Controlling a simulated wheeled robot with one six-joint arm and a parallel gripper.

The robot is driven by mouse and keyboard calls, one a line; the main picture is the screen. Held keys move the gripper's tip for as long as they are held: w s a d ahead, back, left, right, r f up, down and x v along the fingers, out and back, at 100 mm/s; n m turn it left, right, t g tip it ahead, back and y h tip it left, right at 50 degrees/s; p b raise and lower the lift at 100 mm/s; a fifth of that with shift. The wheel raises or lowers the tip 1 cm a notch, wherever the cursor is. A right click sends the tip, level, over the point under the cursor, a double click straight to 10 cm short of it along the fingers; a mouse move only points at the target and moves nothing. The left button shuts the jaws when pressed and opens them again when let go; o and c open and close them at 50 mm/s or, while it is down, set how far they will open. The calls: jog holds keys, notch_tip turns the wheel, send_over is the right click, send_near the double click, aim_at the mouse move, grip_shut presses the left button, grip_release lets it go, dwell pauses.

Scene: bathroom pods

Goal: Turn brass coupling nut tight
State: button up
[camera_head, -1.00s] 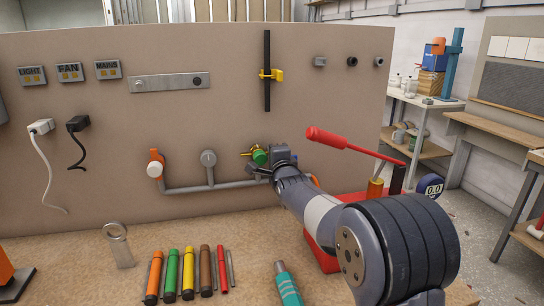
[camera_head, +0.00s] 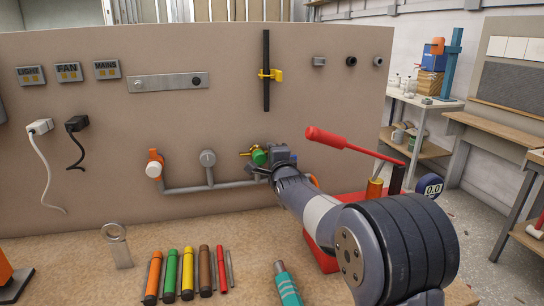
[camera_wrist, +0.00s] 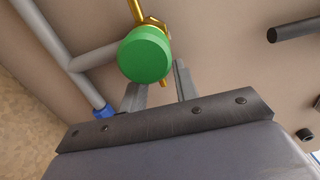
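A brass fitting (camera_wrist: 153,22) with a green round cap (camera_wrist: 146,54) is at the upper middle of the wrist view. Brass ends stick out above and below the cap, and most of the fitting is hidden behind it. In the head view the green cap (camera_head: 259,157) and a bit of brass (camera_head: 246,153) show at the right end of the grey pipe. My gripper (camera_wrist: 161,82) has its two fingers apart, beside and below the cap, with a brass end showing between them. I see no clear contact. In the head view my wrist covers the fingers.
The grey pipe (camera_head: 225,185) runs along the panel to an orange-and-white valve (camera_head: 155,166) and a grey round fitting (camera_head: 208,159). Coloured tools (camera_head: 188,274) lie on the bench in front. A red lever (camera_head: 340,141) sticks out just right of my wrist.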

jog(key=shift+s, duration=0.15)
jog(key=b+v, duration=0.1)
jog(key=v, duration=0.9)
jog(key=shift+s, duration=0.25)
jog(key=shift+w, duration=0.1)
jog(key=p+x, duration=0.1)
jog(key=x, duration=0.9)
jog(key=shift+w, duration=0.3)
